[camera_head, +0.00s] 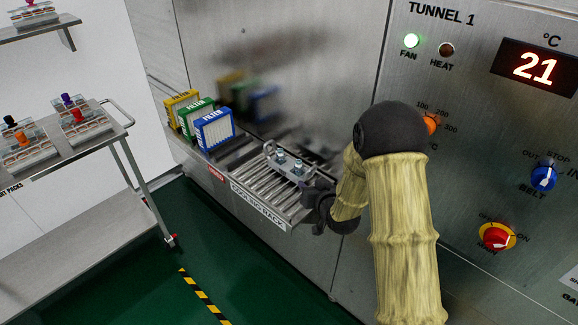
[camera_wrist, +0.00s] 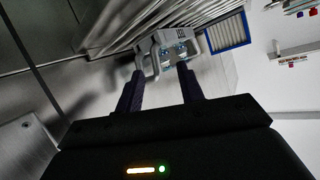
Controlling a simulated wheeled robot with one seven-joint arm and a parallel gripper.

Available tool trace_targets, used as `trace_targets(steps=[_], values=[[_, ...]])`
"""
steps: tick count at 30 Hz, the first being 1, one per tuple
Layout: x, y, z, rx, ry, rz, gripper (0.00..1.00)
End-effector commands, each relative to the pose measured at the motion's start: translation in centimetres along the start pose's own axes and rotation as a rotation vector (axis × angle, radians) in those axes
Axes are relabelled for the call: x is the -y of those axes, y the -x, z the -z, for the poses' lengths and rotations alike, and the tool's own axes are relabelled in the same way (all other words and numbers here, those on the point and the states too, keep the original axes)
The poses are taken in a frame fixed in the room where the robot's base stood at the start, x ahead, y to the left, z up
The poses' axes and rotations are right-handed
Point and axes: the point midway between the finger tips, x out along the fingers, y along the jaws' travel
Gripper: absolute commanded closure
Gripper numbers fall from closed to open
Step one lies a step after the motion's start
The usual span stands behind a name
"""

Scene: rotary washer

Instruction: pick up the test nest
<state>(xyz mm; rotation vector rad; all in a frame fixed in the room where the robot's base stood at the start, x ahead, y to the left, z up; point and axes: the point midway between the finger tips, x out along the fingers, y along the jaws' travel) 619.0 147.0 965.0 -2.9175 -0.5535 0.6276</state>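The test nest (camera_head: 287,165) is a light grey tray with a raised handle and small bluish-capped pieces on it. It sits on the metal roller shelf by the steel wall. In the wrist view the nest (camera_wrist: 160,50) lies just ahead of the fingertips, its dark lettering showing. My gripper (camera_head: 310,192) is at the right, near end of the nest in the head view. In the wrist view my gripper (camera_wrist: 160,70) has its two dark fingers apart, with nothing clearly held between them. Whether a fingertip touches the nest cannot be told.
Yellow (camera_head: 181,104), green (camera_head: 196,117) and blue (camera_head: 215,130) framed filters stand left of the nest. The roller shelf (camera_head: 262,192) has bare rollers in front. A control panel (camera_head: 490,140) is at right. A steel cart (camera_head: 75,150) with racks stands left, beyond open green floor.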

Motion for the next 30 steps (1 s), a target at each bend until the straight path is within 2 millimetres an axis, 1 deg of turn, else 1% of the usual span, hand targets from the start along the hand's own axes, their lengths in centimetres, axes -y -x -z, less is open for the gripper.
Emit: trace_targets(steps=[5,8,14,18,21,30], values=[[0.0,-0.1,0.0,0.000,0.000,0.000,0.62],[-0.2,-0.7,0.1,0.001,0.000,0.000,0.62],[-0.8,-3.2,0.3,0.000,0.002,0.000,0.62],[-0.8,-4.8,0.1,0.000,0.001,0.000,0.62],[-0.8,-5.2,0.1,0.000,0.000,0.000,0.62],[-0.8,-5.2,0.1,0.000,0.000,0.000,0.62]])
